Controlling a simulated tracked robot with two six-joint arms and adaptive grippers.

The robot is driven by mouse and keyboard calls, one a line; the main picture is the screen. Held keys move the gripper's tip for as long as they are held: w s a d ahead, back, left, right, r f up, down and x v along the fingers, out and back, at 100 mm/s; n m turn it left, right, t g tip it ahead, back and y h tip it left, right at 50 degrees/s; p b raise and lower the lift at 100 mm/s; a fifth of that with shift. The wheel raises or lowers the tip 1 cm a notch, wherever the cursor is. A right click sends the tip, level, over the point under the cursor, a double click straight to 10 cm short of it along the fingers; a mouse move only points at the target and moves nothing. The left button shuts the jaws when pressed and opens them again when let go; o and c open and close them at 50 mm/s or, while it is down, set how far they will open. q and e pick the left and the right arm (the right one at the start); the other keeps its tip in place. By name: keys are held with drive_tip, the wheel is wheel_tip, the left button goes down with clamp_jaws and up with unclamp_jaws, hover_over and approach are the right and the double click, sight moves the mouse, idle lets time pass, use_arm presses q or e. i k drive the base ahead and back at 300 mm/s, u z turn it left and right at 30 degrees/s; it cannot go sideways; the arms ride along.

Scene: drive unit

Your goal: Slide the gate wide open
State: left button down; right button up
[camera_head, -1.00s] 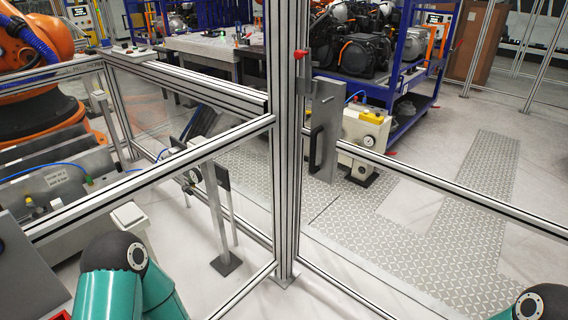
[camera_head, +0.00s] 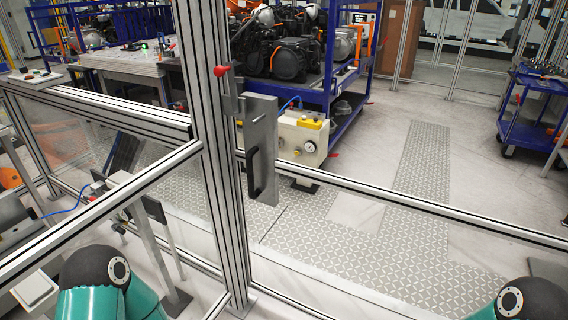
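The gate is a clear panel in an aluminium frame, its rail (camera_head: 420,207) running to the right from the upright post (camera_head: 212,150). A grey latch plate (camera_head: 261,140) with a black handle (camera_head: 254,173) and a red knob (camera_head: 221,71) sits beside the post. The gate stands against the post, with no clear gap visible. Teal and black parts of my arms show at the bottom left and bottom right. Neither gripper shows, and nothing of mine touches the handle.
Beyond the fence, a white unit with a yellow top (camera_head: 300,135) stands by a blue rack (camera_head: 345,100) of motors. Patterned floor plates (camera_head: 390,245) cover the floor behind the gate. A blue cart (camera_head: 535,115) stands at the far right. A workbench (camera_head: 135,62) is at the back left.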

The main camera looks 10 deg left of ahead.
sight(260, 154)
drive_tip(key=u, duration=0.2)
drive_tip(key=i, duration=1.1)
drive_tip(key=u, duration=0.8)
